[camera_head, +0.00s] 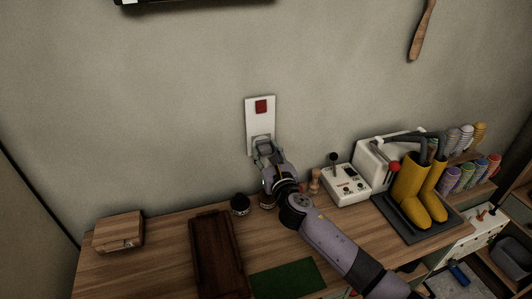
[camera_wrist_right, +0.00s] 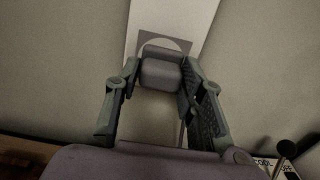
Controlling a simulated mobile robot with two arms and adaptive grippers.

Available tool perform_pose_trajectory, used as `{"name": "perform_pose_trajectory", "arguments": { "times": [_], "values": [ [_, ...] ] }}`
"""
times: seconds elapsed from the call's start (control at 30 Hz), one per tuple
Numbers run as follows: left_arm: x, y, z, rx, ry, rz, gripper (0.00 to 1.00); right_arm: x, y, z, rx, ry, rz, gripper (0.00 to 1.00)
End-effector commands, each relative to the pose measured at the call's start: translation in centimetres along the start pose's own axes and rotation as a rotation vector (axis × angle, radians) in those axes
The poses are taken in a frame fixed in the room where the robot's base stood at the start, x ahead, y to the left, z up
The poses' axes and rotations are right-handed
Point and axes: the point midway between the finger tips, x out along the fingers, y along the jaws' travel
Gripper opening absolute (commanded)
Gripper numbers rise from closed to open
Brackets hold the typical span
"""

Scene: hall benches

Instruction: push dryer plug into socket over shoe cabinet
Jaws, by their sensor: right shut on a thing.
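My right gripper (camera_head: 262,146) is at the plate's lower end. In the wrist view my right gripper (camera_wrist_right: 160,72) is shut on the grey dryer plug (camera_wrist_right: 161,75), one finger on each side. The plug is in front of the socket's pale round face (camera_wrist_right: 165,44) on the plate (camera_wrist_right: 190,15). Its front end is hidden, so I cannot tell how deep it sits. My left gripper is not in view.
The wooden top (camera_head: 150,262) holds a wooden box (camera_head: 118,231), a dark red-brown tray (camera_head: 216,255), a green mat (camera_head: 287,279) and a white control box (camera_head: 345,184). Yellow boots (camera_head: 410,192) stand on a dark tray by a white dryer unit (camera_head: 377,157). The wall around the plate is clear.

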Motion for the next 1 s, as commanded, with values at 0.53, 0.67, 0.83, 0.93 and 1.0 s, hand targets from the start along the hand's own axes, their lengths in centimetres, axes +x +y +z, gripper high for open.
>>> {"name": "perform_pose_trajectory", "arguments": {
  "times": [0.53, 0.67, 0.83, 0.93, 1.0],
  "values": [
    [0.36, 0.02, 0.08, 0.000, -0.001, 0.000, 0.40, 0.90, 0.04, 0.04, 0.001, -0.001, 0.000, 0.39],
    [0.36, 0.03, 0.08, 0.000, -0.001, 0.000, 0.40, 0.88, 0.04, 0.03, 0.001, 0.000, 0.000, 0.47],
    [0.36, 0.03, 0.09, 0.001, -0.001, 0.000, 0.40, 0.88, 0.02, 0.01, 0.000, 0.000, 0.000, 0.59],
    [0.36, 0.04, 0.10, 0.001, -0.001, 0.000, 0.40, 0.87, 0.01, 0.01, 0.000, 0.000, 0.000, 0.60],
    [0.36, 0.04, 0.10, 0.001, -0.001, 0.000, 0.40, 0.87, 0.01, 0.00, 0.000, 0.000, 0.000, 0.60]
  ]
}}
